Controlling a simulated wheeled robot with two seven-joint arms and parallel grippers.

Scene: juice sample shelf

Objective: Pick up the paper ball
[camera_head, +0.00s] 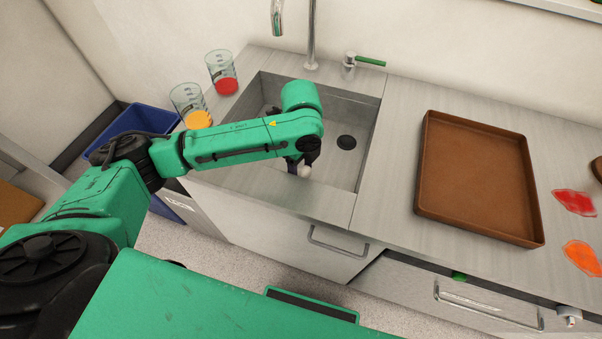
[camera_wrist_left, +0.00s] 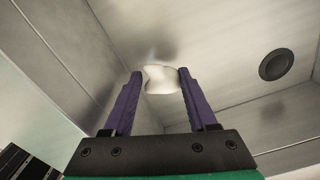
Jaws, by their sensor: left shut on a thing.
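The white paper ball (camera_wrist_left: 161,79) is between the purple fingers of my left gripper (camera_wrist_left: 160,84) in the left wrist view. The fingers are shut on it near their tips. My left gripper (camera_head: 299,167) is partly hidden there by the arm's dark wrist. I cannot tell whether the ball touches the sink floor. My right gripper is not in view.
Two beakers, one with red liquid (camera_head: 227,86) and one with orange (camera_head: 198,119), stand left of the sink. A faucet (camera_head: 312,40) rises behind it. A brown tray (camera_head: 480,170) lies right of the sink. A blue bin (camera_head: 150,119) stands at the left. Red and orange patches lie far right.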

